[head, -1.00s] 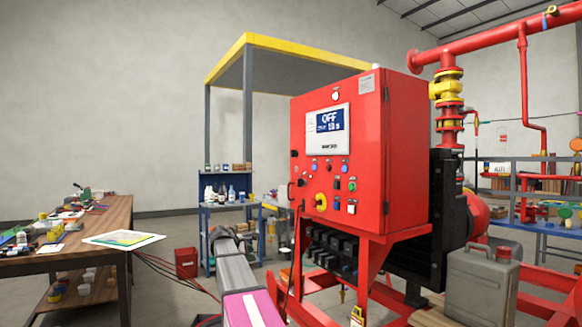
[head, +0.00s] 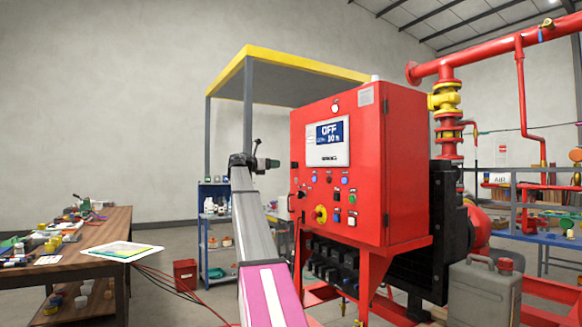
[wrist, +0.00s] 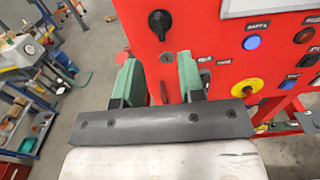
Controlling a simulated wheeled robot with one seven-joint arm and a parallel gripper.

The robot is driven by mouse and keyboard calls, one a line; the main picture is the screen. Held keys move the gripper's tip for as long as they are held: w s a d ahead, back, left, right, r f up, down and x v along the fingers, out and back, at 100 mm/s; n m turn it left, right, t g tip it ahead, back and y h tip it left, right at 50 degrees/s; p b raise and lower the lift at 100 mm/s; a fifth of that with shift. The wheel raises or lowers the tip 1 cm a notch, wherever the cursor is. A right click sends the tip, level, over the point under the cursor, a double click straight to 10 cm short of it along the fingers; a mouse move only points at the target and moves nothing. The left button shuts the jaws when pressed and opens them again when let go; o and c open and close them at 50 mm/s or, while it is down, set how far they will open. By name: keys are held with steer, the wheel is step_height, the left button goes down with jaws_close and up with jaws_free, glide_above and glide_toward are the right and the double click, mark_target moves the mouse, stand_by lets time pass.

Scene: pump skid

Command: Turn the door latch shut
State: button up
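The red control cabinet (head: 365,190) stands right of centre in the head view. A black knob (wrist: 160,22) with a pale mark, which looks like the door latch, sits near the panel's left edge in the wrist view; it shows small at the door's left edge in the head view (head: 294,165). My gripper (wrist: 160,75) has green fingers spread apart with nothing held between them. The knob lies beyond the fingertips, apart from them. In the head view my gripper (head: 270,163) is raised left of the cabinet.
A wooden workbench (head: 105,225) stands at the left, a blue shelf (head: 218,240) behind my arm.

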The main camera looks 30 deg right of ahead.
steer(key=d, duration=0.9)
steer(key=shift+w+d+f, duration=0.1)
steer(key=shift+w+d, duration=0.1)
steer(key=c, duration=0.6)
